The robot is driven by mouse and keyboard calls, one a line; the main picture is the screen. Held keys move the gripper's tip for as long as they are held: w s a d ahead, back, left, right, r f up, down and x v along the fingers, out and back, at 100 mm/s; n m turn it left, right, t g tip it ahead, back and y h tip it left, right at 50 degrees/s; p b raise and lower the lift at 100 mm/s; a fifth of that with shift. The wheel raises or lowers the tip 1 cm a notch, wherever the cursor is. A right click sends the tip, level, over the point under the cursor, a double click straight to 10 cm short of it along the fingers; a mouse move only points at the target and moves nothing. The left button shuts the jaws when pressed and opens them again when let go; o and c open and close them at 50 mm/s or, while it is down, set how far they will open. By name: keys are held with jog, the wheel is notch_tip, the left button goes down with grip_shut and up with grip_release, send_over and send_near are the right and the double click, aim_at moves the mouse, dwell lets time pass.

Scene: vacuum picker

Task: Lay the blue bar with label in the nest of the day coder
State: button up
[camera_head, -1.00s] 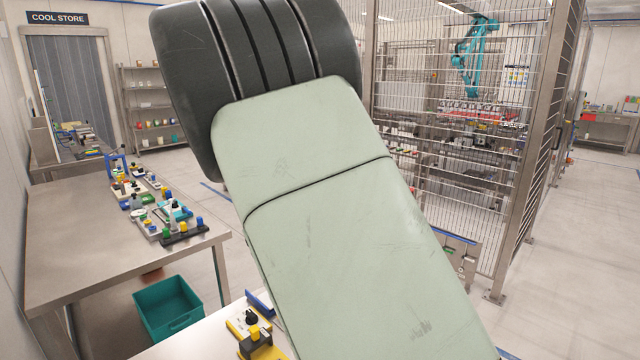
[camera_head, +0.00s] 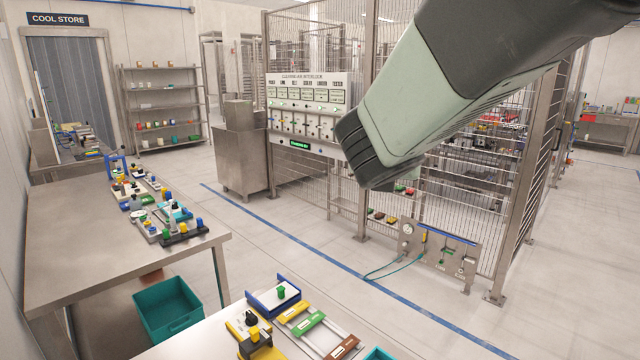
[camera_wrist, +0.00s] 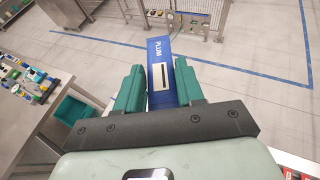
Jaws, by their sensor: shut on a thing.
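In the wrist view my gripper (camera_wrist: 160,68) is shut on a blue bar (camera_wrist: 180,85). The bar lies between the two teal fingers and sticks out beyond them. Its face has the word PLUM and a white label with a dark stripe. Below it in that view is open floor. The head view does not show my gripper or the bar. No station there is readably named day coder. A blue station with a white top and green knob (camera_head: 280,292) and a yellow station with a black knob (camera_head: 250,325) stand on the near table; I cannot tell which is the coder.
A rack (camera_head: 318,330) with green, yellow and brown bars is on the near table. A steel table (camera_head: 90,230) at left carries several small devices. A teal bin (camera_head: 167,308) stands on the floor between the tables. A mesh fence (camera_head: 400,200) stands behind.

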dwell(0.3)
jog(key=w+a+f+m+h, duration=0.1)
jog(key=w+a+f, duration=0.2)
jog(key=w+f, duration=0.35)
jog(key=m+g+h, duration=0.3)
jog(key=m+h, duration=0.2)
send_over(316, 347)
notch_tip(316, 347, down, 31)
jog(key=shift+w+f, duration=0.3)
jog(key=shift+w, duration=0.05)
notch_tip(316, 347, down, 10)
jog(key=shift+r, duration=0.2)
jog(key=shift+f, duration=0.1)
